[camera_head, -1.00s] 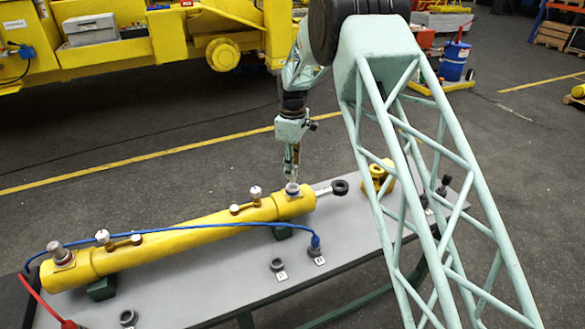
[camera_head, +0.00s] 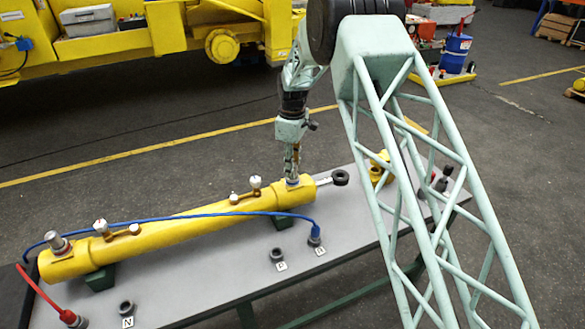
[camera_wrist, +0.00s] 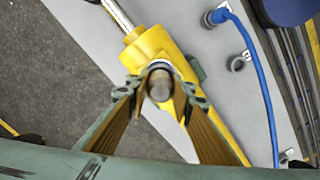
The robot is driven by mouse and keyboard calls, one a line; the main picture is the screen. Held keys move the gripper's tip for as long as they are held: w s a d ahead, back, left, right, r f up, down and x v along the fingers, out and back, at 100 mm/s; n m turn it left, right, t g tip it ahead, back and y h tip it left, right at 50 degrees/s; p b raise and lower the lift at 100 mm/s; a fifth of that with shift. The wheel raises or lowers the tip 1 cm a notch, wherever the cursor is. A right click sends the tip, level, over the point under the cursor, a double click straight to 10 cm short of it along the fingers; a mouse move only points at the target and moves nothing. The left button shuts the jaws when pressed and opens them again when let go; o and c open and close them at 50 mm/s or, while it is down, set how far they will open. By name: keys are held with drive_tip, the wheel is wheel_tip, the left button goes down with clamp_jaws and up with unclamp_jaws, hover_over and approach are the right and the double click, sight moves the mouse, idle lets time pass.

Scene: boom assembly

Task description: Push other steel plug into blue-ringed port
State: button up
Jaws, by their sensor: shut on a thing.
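The yellow cylinder (camera_head: 190,229) lies on the grey bench. The blue-ringed port (camera_head: 292,183) is on top of its right end. My gripper (camera_head: 292,176) points straight down at that port. In the wrist view, my gripper (camera_wrist: 162,92) is shut on a round steel plug (camera_wrist: 160,84), seen end-on over the yellow cylinder (camera_wrist: 150,50). The fingers and plug hide most of the port, so how deep the plug sits cannot be told. Another steel plug (camera_head: 57,242) stands upright in the port at the cylinder's left end.
A blue hose (camera_head: 200,216) runs along the cylinder to a holder (camera_head: 315,236) on the bench. A red hose (camera_head: 42,298) lies front left. Empty dark sockets (camera_head: 277,255) stand on the bench (camera_head: 225,275).

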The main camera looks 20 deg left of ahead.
idle(0.3)
drive_tip(key=o, duration=1.1)
drive_tip(key=shift+c, duration=0.2)
drive_tip(key=shift+r, duration=0.15)
drive_tip(key=shift+r, duration=5.85)
